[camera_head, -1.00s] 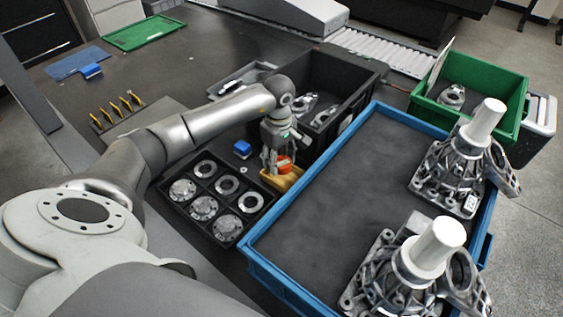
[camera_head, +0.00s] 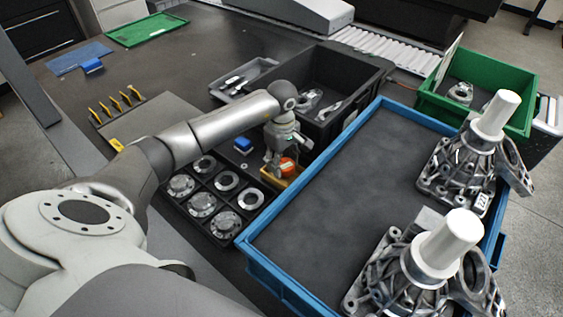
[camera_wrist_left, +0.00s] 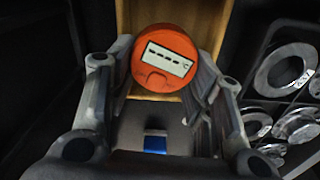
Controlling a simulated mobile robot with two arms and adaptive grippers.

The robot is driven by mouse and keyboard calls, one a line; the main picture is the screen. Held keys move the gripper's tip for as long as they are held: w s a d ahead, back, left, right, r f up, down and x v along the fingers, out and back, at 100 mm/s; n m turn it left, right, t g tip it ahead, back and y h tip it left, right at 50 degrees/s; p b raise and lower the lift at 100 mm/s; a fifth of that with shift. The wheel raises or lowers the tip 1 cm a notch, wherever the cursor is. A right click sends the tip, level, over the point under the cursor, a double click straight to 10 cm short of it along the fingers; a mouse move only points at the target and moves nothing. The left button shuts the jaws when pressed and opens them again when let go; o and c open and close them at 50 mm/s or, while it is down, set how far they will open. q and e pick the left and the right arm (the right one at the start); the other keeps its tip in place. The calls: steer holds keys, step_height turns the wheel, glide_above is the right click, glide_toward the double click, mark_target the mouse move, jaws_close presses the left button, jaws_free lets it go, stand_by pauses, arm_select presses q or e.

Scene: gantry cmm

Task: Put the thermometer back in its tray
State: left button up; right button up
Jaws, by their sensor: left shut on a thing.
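The thermometer is a round orange disc (camera_head: 287,168) with a white display marked °C, which faces the camera in the left wrist view (camera_wrist_left: 165,60). My left gripper (camera_head: 280,160) is shut on it, with fingers on both sides in the left wrist view (camera_wrist_left: 160,85). A small tan, wood-coloured tray (camera_head: 272,177) lies right below the thermometer in the head view; part of it shows behind the disc in the left wrist view (camera_wrist_left: 145,14). I cannot tell whether the thermometer touches the tray. The tray's inside is mostly hidden. My right gripper is not in view.
A black compartment tray (camera_head: 220,238) with metal rings stands left of the gripper. A blue-rimmed crate (camera_head: 300,205) with large castings is close on the right. A black bin (camera_head: 350,75) stands behind. A small blue block (camera_head: 242,143) is nearby.

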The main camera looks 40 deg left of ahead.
mark_target(282, 160)
arm_select(q)
steer(key=shift+s+f, duration=0.5)
steer(key=shift+f, duration=0.4)
steer(key=o, duration=0.8)
steer(key=shift+d, duration=0.1)
steer(key=shift+o, duration=1.2)
steer(key=shift+w+f, duration=0.15)
steer(key=shift+o, duration=0.5)
steer(key=shift+w+f, duration=0.15)
steer(key=shift+w, duration=0.15)
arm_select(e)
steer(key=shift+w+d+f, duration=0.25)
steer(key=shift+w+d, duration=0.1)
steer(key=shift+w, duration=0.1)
arm_select(q)
steer(key=shift+a+r, duration=0.2)
steer(key=shift+r, duration=0.1)
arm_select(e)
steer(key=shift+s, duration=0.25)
arm_select(q)
steer(key=shift+r+p, duration=0.55)
step_height(282, 160, up, 12)
steer(key=b, duration=0.1)
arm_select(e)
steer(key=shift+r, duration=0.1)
